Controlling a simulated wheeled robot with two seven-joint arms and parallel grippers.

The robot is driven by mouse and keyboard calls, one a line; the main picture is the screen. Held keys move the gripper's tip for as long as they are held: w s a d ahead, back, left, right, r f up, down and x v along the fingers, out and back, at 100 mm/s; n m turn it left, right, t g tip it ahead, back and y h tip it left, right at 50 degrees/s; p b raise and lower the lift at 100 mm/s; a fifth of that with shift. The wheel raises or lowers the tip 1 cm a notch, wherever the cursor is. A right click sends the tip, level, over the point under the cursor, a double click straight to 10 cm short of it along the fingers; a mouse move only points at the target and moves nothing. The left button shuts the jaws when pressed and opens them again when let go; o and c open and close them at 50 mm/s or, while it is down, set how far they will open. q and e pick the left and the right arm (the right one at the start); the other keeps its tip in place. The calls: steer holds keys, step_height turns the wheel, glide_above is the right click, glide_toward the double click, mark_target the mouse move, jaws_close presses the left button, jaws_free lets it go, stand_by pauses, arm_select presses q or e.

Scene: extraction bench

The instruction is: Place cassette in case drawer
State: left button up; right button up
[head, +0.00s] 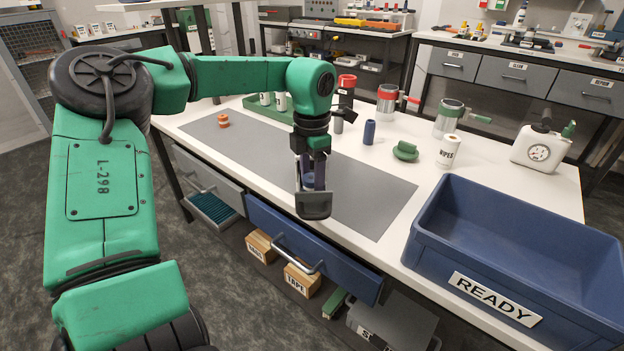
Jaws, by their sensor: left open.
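My left gripper (313,190) hangs fingers-down over the grey mat (375,195) near the bench's front edge. It is open; a dark blue shape shows between its fingers, and I cannot tell if this is a gripper part or an object. I cannot make out a cassette for certain. Below the front edge is a blue drawer front (340,272) with a metal bar handle. Left of it is a grey drawer front (185,167). No drawer label is readable, so I cannot tell which is the case drawer. My right gripper is not in view.
A blue READY bin (455,250) stands at the bench's right. An orange spool-like piece (223,121), a dark blue cylinder (369,132), a green round piece (405,151) and a WIPES tub (448,152) stand behind. Boxes (301,279) sit underneath. Much of the mat is clear.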

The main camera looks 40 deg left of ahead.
mark_target(312, 177)
arm_select(q)
step_height(312, 177, up, 12)
steer(key=p, duration=0.1)
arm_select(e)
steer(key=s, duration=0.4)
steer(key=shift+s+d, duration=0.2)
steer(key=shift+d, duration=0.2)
